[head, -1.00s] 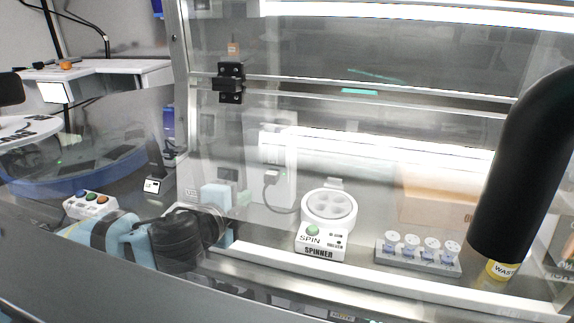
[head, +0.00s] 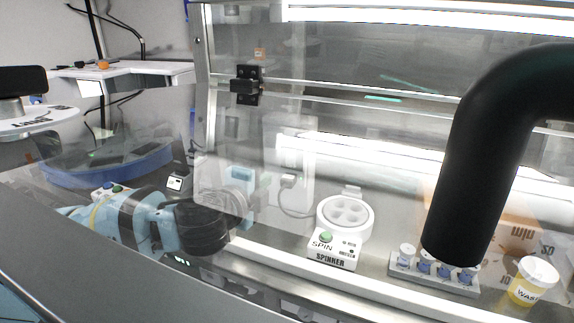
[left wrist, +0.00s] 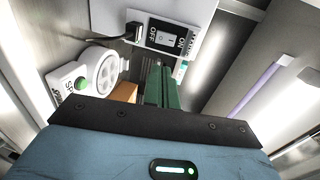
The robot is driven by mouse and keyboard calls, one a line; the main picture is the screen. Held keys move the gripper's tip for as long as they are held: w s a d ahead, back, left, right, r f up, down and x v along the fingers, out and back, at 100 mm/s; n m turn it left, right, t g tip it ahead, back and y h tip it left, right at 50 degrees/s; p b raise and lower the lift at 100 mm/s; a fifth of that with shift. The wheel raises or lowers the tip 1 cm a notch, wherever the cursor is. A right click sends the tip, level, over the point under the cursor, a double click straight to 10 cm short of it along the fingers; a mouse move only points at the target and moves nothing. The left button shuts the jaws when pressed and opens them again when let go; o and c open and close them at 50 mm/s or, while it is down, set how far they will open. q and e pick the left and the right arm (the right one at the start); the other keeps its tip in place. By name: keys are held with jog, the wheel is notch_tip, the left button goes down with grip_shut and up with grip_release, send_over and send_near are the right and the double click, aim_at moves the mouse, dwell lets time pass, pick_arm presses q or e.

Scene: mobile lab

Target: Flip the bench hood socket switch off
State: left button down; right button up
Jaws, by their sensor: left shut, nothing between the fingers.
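The bench hood socket (head: 297,150) is a pale upright panel on the hood's back wall, seen through the glass in the head view, with a dark plug and cable in it. In the left wrist view, the socket switch (left wrist: 167,39) is a rocker on a dark plate between the words OFF and ON. I cannot tell which side is pressed. My left gripper (head: 243,180) is inside the hood, left of the socket. Its green fingers (left wrist: 160,86) are shut and empty, pointing toward the switch plate; contact is unclear. My right gripper is out of view.
A white spinner (head: 337,237) with a green button stands below and right of the socket. A large black cylinder partly covers the rack. The glass sash crosses the foreground.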

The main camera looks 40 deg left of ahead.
pick_arm(q)
jog(key=x, duration=1.3)
jog(key=shift+w+f, duration=0.1)
